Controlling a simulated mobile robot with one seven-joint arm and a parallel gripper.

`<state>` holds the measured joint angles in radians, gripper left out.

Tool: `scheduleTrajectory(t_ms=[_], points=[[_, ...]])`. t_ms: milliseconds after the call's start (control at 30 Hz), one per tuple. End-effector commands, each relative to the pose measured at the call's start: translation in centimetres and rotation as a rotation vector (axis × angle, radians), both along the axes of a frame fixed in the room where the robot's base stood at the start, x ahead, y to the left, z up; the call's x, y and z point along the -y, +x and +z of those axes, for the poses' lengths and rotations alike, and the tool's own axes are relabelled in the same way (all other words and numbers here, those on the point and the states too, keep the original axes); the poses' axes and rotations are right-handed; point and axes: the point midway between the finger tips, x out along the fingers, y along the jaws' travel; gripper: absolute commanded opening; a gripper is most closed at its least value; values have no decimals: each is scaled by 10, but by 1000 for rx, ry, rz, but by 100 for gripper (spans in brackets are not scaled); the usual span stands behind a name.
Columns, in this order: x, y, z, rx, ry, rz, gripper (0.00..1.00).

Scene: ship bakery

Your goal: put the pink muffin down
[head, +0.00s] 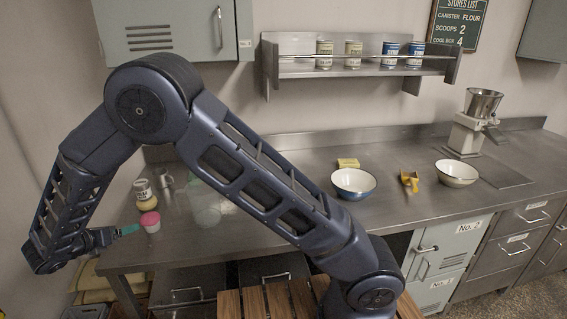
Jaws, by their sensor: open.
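The pink muffin (150,218) has a pink top and a pale cup. It appears upright at the left end of the steel counter (190,243), near the front edge. My gripper (130,229) comes in from the left with teal fingers. Its fingertips are just left of the muffin, close to its cup. The jaws are open and not closed around it. At this size I cannot tell whether a fingertip touches the muffin.
A jar (144,194) and a metal jug (165,178) stand just behind the muffin. A translucent greenish container (205,203) is to the right, partly behind my arm. A blue-rimmed bowl (353,183), a yellow scoop (409,181) and a cream bowl (457,173) are farther right.

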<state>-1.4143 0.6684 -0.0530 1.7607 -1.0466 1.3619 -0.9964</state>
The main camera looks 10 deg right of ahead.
Motion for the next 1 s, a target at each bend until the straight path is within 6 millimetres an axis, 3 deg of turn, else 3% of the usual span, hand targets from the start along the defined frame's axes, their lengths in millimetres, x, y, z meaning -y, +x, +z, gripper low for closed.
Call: scheduleTrajectory(t_ms=[167,300,533,733,1000], points=[[34,30,24,-15,77,-101,82],[89,67,57,-33,200,-262,82],[189,108,106,-40,417,-541,82],[276,125,141,-22,607,-785,82],[386,119,179,35,867,-1110,82]])
